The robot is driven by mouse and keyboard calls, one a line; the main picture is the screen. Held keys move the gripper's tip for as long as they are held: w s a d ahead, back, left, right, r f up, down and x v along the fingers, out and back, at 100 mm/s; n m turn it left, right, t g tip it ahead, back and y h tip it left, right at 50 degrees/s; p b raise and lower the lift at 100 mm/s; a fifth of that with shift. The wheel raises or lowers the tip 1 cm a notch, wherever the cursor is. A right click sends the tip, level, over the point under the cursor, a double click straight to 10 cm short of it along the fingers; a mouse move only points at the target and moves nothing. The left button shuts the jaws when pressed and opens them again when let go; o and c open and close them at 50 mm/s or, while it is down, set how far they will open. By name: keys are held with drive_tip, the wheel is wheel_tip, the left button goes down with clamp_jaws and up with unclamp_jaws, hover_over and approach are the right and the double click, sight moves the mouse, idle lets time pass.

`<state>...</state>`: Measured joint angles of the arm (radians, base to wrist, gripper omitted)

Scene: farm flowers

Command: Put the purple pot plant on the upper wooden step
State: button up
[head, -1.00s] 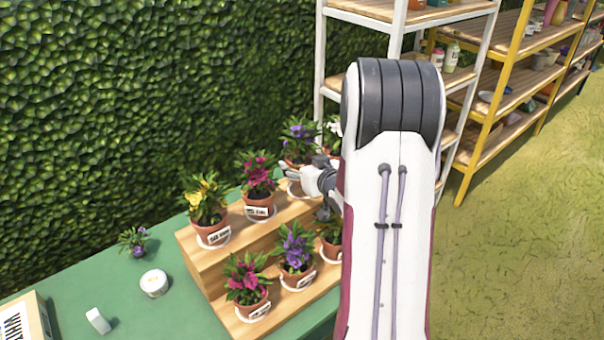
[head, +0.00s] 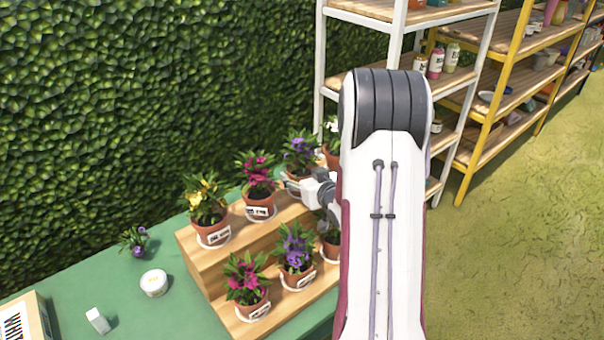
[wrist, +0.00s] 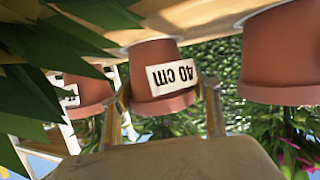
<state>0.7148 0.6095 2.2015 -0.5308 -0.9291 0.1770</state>
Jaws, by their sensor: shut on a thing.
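The purple pot plant (head: 299,147) is at the back of the upper wooden step (head: 226,243), between the pink and white plants. In the wrist view, which is upside down, its terracotta pot (wrist: 152,58) with a "40 cm" label has its base at the wooden surface; I cannot tell if it bears fully on it. My gripper (head: 290,184) is shut on this pot, its fingers on either side in the wrist view (wrist: 165,98). My arm hides part of the steps. Another purple plant (head: 295,247) stands on the lower step.
Pink (head: 257,177) and yellow (head: 206,199) plants stand on the upper step, a white-flowered one (head: 332,135) at its far end. A pink plant (head: 247,279) is on the lower step. A small purple sprig (head: 136,242) and a round tin (head: 154,283) lie on the green table (head: 112,290).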

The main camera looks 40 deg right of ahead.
drive_tip(key=o, duration=1.5)
drive_tip(key=shift+c, duration=0.2)
drive_tip(key=shift+r, duration=0.15)
drive_tip(key=shift+v, duration=0.95)
drive_tip(key=v, duration=1)
drive_tip(key=shift+a+r, duration=0.15)
